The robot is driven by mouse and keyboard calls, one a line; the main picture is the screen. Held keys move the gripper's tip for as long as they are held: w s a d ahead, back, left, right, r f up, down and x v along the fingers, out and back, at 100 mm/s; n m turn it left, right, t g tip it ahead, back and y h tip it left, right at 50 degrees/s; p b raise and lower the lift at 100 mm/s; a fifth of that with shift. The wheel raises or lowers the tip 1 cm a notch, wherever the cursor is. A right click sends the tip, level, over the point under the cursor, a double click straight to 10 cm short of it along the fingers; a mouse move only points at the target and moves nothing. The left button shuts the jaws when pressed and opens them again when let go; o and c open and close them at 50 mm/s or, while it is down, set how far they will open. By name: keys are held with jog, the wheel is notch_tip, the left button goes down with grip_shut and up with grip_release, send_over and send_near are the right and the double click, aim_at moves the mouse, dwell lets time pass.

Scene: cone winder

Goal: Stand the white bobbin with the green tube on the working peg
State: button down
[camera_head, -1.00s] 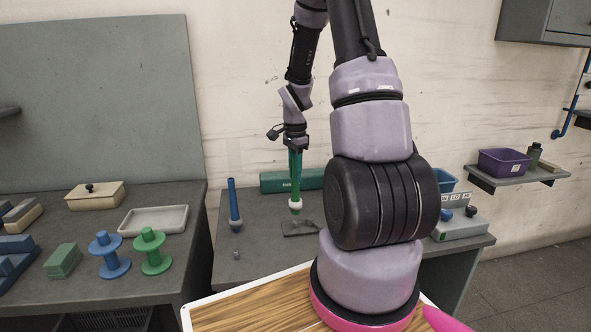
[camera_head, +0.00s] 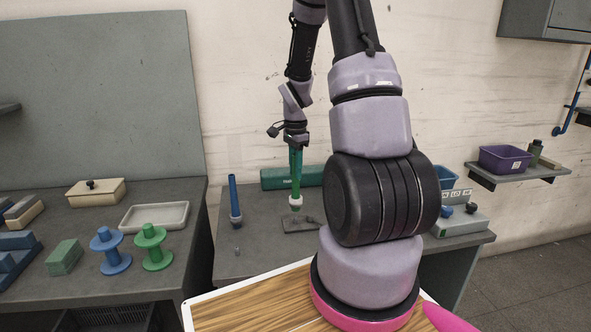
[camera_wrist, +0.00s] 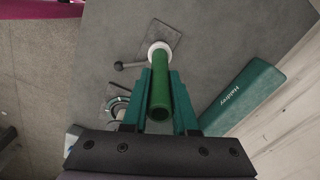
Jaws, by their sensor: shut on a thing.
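The white bobbin with the green tube (camera_head: 296,178) hangs roughly upright from my gripper (camera_head: 295,150), its white end (camera_head: 296,201) at the bottom. In the wrist view the green tube (camera_wrist: 161,95) lies between the two teal fingers of my gripper (camera_wrist: 160,92), which are shut on it. The white end (camera_wrist: 158,50) shows beyond it, over a dark plate (camera_wrist: 171,38) with a small lever. In the head view the bobbin is just above or at this plate (camera_head: 303,226); I cannot tell if they touch. The working peg is not visible, perhaps hidden under the bobbin.
A green box (camera_head: 283,178) lies behind. Blue (camera_head: 110,252) and green (camera_head: 152,249) spools and a tray (camera_head: 155,216) occupy the left bench.

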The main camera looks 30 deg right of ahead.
jog(key=shift+f, duration=0.1)
jog(key=shift+f, duration=1.4)
jog(key=shift+f, duration=0.75)
jog(key=shift+f, duration=0.4)
dwell(0.4)
jog(key=c, duration=0.6)
grip_release()
